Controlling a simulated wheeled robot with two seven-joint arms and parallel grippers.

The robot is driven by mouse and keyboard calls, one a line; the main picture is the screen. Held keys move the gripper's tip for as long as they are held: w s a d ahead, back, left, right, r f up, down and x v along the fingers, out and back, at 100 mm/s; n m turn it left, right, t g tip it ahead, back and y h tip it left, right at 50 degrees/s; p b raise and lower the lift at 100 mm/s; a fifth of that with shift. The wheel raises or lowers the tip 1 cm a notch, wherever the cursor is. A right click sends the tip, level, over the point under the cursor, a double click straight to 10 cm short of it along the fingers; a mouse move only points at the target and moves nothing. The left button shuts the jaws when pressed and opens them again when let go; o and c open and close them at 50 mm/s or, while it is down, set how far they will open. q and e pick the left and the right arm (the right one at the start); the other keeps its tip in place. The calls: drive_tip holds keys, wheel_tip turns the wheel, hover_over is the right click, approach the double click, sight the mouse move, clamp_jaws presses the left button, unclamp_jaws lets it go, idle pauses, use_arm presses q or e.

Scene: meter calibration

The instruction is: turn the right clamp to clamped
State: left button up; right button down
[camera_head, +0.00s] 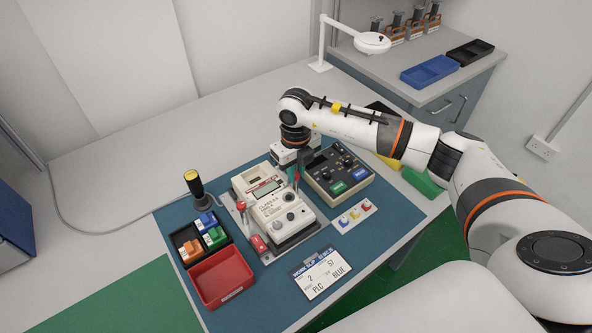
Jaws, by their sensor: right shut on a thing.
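The white meter (282,212) sits on a grey fixture on the blue mat. The right clamp (297,177) is at the meter's upper right edge, and its red-tipped lever stands about upright beside the meter. My right gripper (298,171) reaches down over it and is shut on its lever; the gripper body partly hides the fingertips. On the left side of the fixture, a red knob (241,206) stands up and a red handle (258,243) lies low at the front left corner. My left gripper is not in view.
A dark control box (338,172) stands close to the right of the meter.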

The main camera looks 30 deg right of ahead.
sight(296, 174)
idle(0.4)
drive_tip(key=shift+r, duration=0.1)
drive_tip(key=c, duration=1.3)
unclamp_jaws()
wheel_tip(296, 174, up, 12)
drive_tip(key=b, duration=0.2)
